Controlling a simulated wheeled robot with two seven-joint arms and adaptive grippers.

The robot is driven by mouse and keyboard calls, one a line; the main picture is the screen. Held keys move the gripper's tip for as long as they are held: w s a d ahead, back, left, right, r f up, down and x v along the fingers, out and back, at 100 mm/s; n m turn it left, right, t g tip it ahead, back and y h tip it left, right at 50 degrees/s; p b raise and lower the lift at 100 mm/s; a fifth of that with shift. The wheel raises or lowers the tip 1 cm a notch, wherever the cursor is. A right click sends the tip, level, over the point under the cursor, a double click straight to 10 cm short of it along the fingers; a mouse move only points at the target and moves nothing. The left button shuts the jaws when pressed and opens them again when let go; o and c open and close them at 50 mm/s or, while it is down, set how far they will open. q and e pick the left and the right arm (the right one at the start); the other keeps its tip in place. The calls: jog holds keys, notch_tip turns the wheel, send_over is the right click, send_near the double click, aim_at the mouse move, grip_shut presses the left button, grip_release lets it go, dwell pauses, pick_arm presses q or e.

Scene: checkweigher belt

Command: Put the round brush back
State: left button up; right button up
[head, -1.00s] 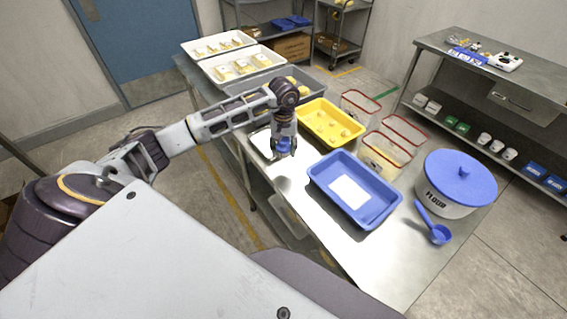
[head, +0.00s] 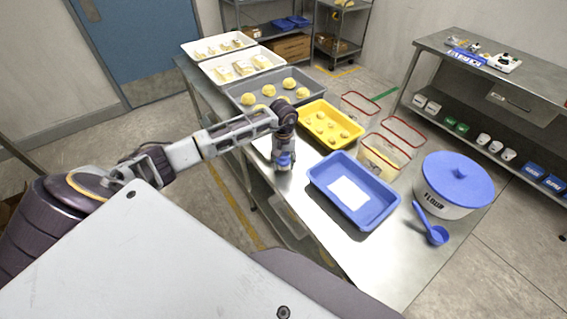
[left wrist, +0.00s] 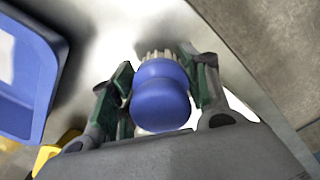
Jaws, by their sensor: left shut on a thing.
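The round brush (left wrist: 160,97) has a rounded blue handle and pale bristles. My left gripper (left wrist: 160,78) is shut on it, with one finger on each side of the handle. In the head view my left gripper (head: 283,163) is over the near-left edge of the steel table, left of the blue tray (head: 313,172), and the brush's blue handle shows between the fingers. I cannot tell whether the bristles touch the surface below. A white patch lies partly hidden behind the gripper in the left wrist view. My right gripper is not in view.
A yellow tray (head: 304,122) with dough pieces and a grey tray (head: 240,105) with dough balls lie behind. Clear red-rimmed boxes (head: 383,155), a flour tub (head: 447,198) and a blue scoop (head: 436,235) stand to the right. The table's near end (head: 385,262) is clear.

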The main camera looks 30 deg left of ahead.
aim_at(284, 153)
pick_arm(q)
jog(key=shift+f, duration=0.8)
jog(key=shift+f, duration=0.15)
jog(key=o, duration=0.6)
jog(key=shift+o, duration=0.3)
jog(key=shift+r, duration=0.2)
notch_tip(284, 153, up, 10)
jog(key=shift+f+b, duration=0.25)
jog(key=shift+b, duration=0.75)
jog(key=shift+r, duration=1.2)
